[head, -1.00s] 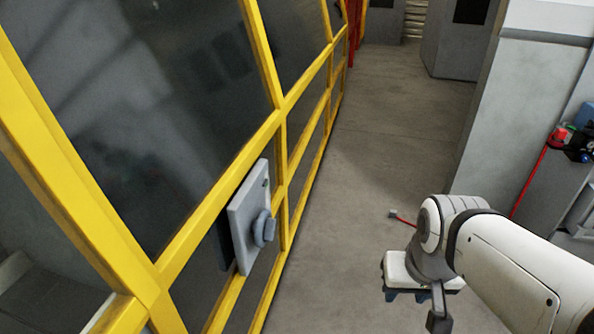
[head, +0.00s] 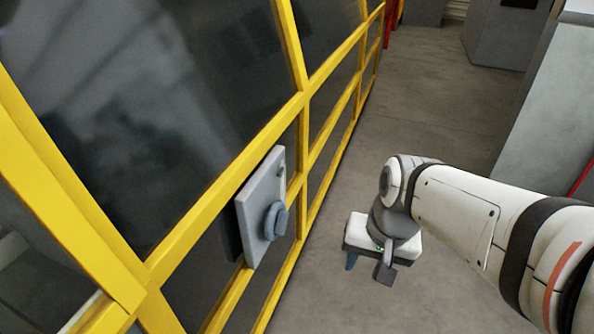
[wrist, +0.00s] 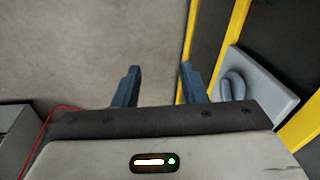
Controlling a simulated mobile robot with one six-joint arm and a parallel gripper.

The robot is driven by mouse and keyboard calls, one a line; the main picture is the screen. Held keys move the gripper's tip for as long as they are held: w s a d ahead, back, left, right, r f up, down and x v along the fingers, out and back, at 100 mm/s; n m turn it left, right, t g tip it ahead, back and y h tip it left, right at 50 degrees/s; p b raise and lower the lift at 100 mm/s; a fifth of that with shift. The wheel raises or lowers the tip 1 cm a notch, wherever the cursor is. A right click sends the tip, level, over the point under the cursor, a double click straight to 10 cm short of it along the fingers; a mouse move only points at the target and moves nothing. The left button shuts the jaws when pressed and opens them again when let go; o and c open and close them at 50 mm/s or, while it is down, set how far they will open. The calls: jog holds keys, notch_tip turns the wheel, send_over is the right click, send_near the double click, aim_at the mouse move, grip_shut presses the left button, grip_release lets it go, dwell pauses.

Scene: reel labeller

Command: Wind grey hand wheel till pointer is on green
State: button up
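The grey hand wheel (head: 275,221) sits on a light grey plate (head: 260,196) fixed to the yellow-framed panel wall. It also shows in the wrist view (wrist: 232,86) at the right, on its plate (wrist: 262,88). I cannot make out the pointer or a green mark on the dial. My gripper (wrist: 158,84) is open and empty, its two dark blue fingers apart above bare floor. In the head view my gripper (head: 366,262) hangs to the right of the wheel, clear of it.
The yellow frame (head: 303,150) with dark panes runs along the left. The grey floor (head: 425,115) between it and the grey cabinets (head: 545,125) on the right is open. A red cable (wrist: 48,125) shows at the lower left of the wrist view.

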jog(key=w+a+f+m+g+y+b, duration=0.2)
jog(key=a+f+m+y+b, duration=0.3)
jog(key=f, duration=0.3)
jog(key=m+t+y+b, duration=0.7)
jog(key=m+y+b, duration=0.55)
jog(key=m, duration=0.95)
send_near(286, 224)
jog(key=h+b, duration=0.2)
jog(key=x, duration=0.2)
jog(key=b+x, duration=0.1)
jog(key=x, duration=0.2)
jog(key=r+x, duration=0.1)
jog(key=x, duration=0.2)
jog(key=shift+a, duration=0.1)
